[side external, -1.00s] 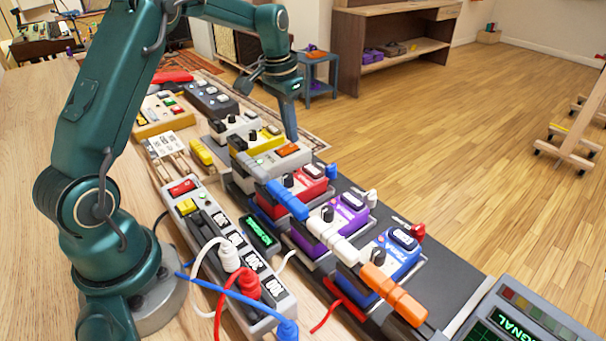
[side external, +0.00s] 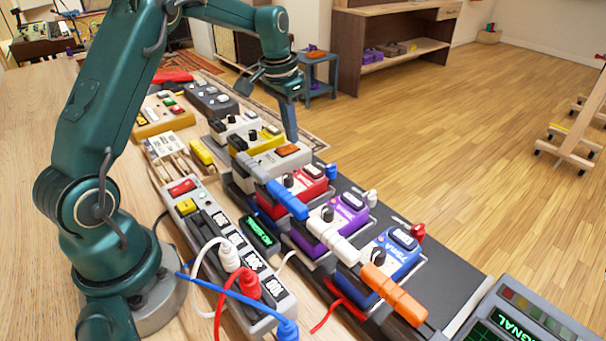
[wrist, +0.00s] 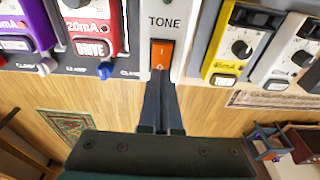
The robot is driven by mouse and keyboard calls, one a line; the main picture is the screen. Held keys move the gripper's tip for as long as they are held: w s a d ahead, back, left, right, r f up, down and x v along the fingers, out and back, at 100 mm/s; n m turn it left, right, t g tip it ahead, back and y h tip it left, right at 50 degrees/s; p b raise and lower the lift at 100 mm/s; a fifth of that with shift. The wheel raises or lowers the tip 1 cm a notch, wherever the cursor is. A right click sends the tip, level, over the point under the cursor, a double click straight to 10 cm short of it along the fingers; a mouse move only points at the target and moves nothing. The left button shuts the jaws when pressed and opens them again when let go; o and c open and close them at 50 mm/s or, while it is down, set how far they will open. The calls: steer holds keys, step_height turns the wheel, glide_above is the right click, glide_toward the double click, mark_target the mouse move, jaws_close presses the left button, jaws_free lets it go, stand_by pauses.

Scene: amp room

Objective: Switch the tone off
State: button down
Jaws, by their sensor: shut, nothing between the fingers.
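The tone box is a pale unit labelled TONE (wrist: 164,21) in the wrist view, with an orange rocker switch (wrist: 161,54) below the label. In the side view the tone box (side external: 266,164) stands in the pedal row, its orange switch (side external: 288,150) on top. My gripper (wrist: 162,78) is shut and empty, its fingertips at the lower end of the switch in the wrist view. In the side view my gripper (side external: 292,138) points down at the switch's far end. I cannot tell whether it touches, or which way the rocker is tilted.
A yellow pedal (wrist: 232,45) and a red DRIVE pedal (wrist: 91,26) flank the tone box closely. Small blue (wrist: 106,70) and white (wrist: 47,66) plugs stick out along the board edge. A power strip (side external: 225,250) with cables lies in front. The wood floor beyond is open.

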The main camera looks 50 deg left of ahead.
mark_target(292, 146)
step_height(292, 146, up, 6)
stand_by(0.7)
steer(key=shift+r, duration=0.1)
steer(key=s+d+r+m+t, duration=0.2)
steer(key=s+d+r+t, duration=0.1)
steer(key=s+d+r, duration=0.6)
steer(key=s+d+f+n, duration=0.1)
steer(key=s+d+f, duration=0.1)
steer(key=s, duration=0.4)
steer(key=s+d+f, duration=0.2)
steer(key=s+f, duration=0.3)
steer(key=s, duration=0.1)
steer(key=shift+d+f+n+t, duration=0.3)
steer(key=shift+n+t, duration=0.1)
